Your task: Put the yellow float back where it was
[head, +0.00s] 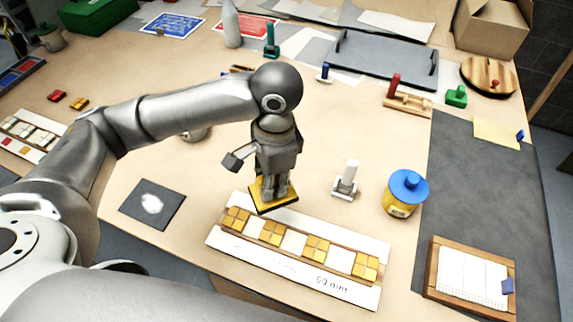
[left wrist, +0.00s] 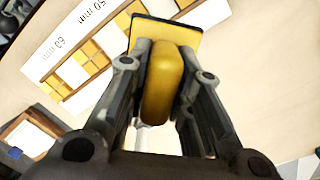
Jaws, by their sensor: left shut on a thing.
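The yellow float has a flat plate (head: 285,204) and a rounded yellow handle (left wrist: 158,85). My left gripper (head: 273,188) is shut on the handle, with one finger on each side of it in the left wrist view (left wrist: 160,100). The plate is under the fingers, beside the upper left part of the mosaic strip (head: 228,253). I cannot tell whether the plate touches the table or hangs just above it. The strip carries yellow tile groups with pale gaps between them and printed markings along its front edge. My right gripper is not in view.
A white tool with an upright handle (head: 347,180) stands right of the float. A yellow tub with a blue lid (head: 405,193) is farther right. A dark square with white powder (head: 152,204) lies left. A wooden-framed tray (head: 432,270) is front right. Bare table lies between these things.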

